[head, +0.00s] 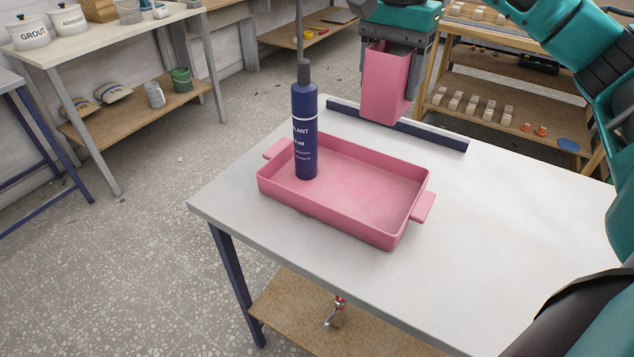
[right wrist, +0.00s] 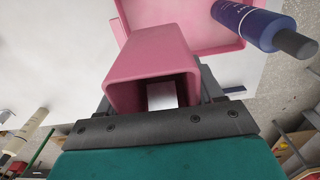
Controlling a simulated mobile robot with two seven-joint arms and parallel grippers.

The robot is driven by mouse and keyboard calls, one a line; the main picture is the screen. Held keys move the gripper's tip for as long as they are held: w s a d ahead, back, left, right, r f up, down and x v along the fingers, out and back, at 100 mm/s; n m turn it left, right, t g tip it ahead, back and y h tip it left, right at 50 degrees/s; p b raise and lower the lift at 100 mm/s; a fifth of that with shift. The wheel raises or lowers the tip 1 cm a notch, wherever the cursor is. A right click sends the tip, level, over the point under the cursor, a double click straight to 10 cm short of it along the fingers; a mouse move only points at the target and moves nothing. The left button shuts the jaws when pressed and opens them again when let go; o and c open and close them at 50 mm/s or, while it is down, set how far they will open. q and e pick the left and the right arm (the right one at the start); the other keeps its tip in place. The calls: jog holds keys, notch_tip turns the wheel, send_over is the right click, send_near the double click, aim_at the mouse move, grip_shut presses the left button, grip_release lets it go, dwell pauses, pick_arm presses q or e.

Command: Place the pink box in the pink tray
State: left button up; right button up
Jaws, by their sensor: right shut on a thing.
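The pink box (head: 386,85) is held by my right gripper (head: 392,70), whose fingers are shut on its sides. The box hangs upright above the back of the table, behind the tray and apart from it. In the right wrist view the pink box (right wrist: 160,62) fills the middle between the fingers, and its near end looks open. The pink tray (head: 370,187) lies on the white table, with a handle at each end. It also shows at the top of the right wrist view (right wrist: 205,52). My left gripper is not in view.
A dark blue sealant bottle (head: 305,135) stands upright in the left part of the tray, its thin nozzle pointing up. The tray's right part is empty. A dark blue bar (head: 430,135) runs along the table's back edge. The table (head: 480,230) is clear right of the tray.

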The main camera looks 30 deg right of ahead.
jog(key=shift+w+a+f, duration=0.1)
jog(key=shift+w+f, duration=0.1)
jog(key=shift+f+b, duration=0.7)
jog(key=shift+f, duration=9.1)
jog(key=shift+f, duration=0.25)
jog(key=o, duration=1.1)
jog(key=shift+r, duration=0.1)
jog(key=shift+c, duration=0.2)
